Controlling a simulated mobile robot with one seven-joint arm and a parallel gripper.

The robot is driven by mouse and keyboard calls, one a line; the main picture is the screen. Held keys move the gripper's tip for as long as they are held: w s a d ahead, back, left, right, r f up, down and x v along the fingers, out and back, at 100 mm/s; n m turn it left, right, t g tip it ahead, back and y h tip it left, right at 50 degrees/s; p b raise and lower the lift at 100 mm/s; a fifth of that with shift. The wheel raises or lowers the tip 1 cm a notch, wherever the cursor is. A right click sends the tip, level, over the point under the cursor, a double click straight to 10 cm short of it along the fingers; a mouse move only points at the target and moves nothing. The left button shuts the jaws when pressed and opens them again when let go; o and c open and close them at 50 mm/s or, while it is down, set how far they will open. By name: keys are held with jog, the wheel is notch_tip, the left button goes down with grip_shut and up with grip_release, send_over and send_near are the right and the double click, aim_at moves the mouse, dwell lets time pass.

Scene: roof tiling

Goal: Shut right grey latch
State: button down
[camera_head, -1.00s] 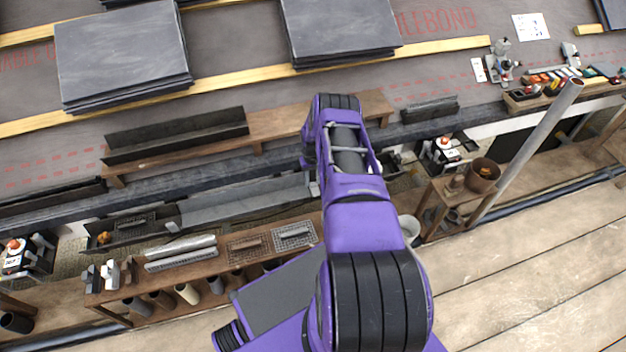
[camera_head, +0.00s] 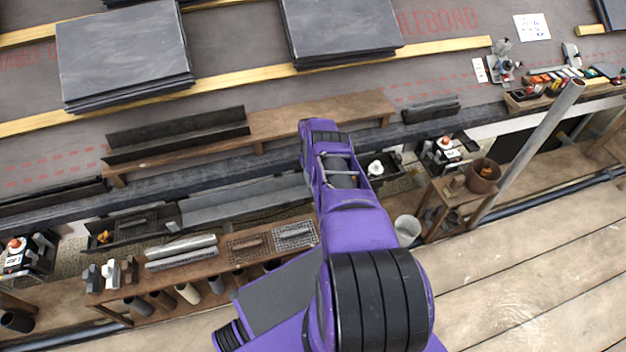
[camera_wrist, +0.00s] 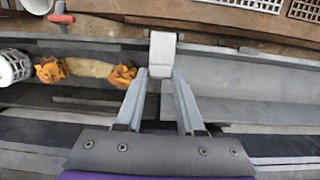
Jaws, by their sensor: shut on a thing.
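In the wrist view, a pale grey latch (camera_wrist: 162,50) stands up at the gutter's edge, between the tips of my gripper (camera_wrist: 160,76). My gripper is shut on it, one finger on each side. The grey gutter (camera_wrist: 245,98) runs across this view below and beside the latch. In the head view the grey gutter (camera_head: 245,203) lies along the roof edge. My purple arm hides the gripper and the latch there. I cannot tell from the wrist view whether the latch is fully down.
In the wrist view, orange-brown leaves (camera_wrist: 88,68) and a white mesh cylinder (camera_wrist: 14,66) lie in the trough on the left. A wooden bench (camera_head: 215,258) with tools stands in front of the gutter. A white bucket (camera_head: 407,230) stands right of my arm.

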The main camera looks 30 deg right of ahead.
jog(key=shift+f, duration=0.1)
dwell(0.3)
jog(key=c, duration=0.5)
grip_release()
jog(key=r+p, duration=0.1)
jog(key=r, duration=0.4)
jog(key=w+r+p, duration=0.1)
jog(key=r, duration=0.5)
jog(key=w+r+p, duration=0.1)
jog(key=r, duration=0.5)
jog(key=shift+w+d+r+p, duration=0.15)
jog(key=shift+d+p, duration=0.15)
jog(key=shift+p, duration=0.1)
